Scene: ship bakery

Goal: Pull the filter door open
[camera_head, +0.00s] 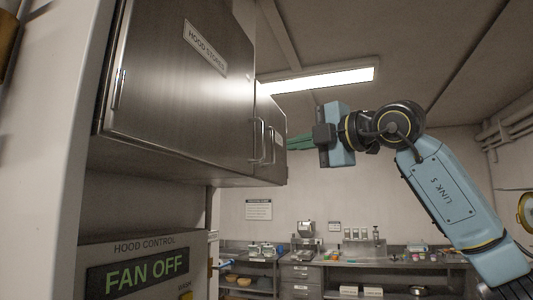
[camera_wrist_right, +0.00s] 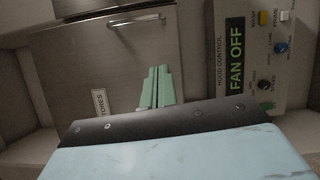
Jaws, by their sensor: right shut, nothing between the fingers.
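A steel wall cabinet fills the left of the head view. Its large door (camera_head: 180,90) is labelled HOOD STORES and is shut. A narrower door (camera_head: 278,121) with a small unreadable label stands beside it; I cannot tell if this is the filter door. Two upright bar handles, a left one (camera_head: 257,139) and a right one (camera_head: 270,140), sit near the doors' meeting edges. My right gripper (camera_head: 300,142) has green fingers, shut and empty, right of the cabinet and apart from the handles. Its fingers (camera_wrist_right: 155,87) also show in the wrist view, with a bar handle (camera_wrist_right: 136,19) beyond them. My left gripper is out of view.
A hood control panel (camera_head: 138,262) reading FAN OFF is below the cabinet; its knobs show in the wrist view (camera_wrist_right: 262,50). A counter (camera_head: 350,262) with jars and tools runs along the back wall. A lit ceiling lamp (camera_head: 318,80) hangs above. Open air surrounds my right arm.

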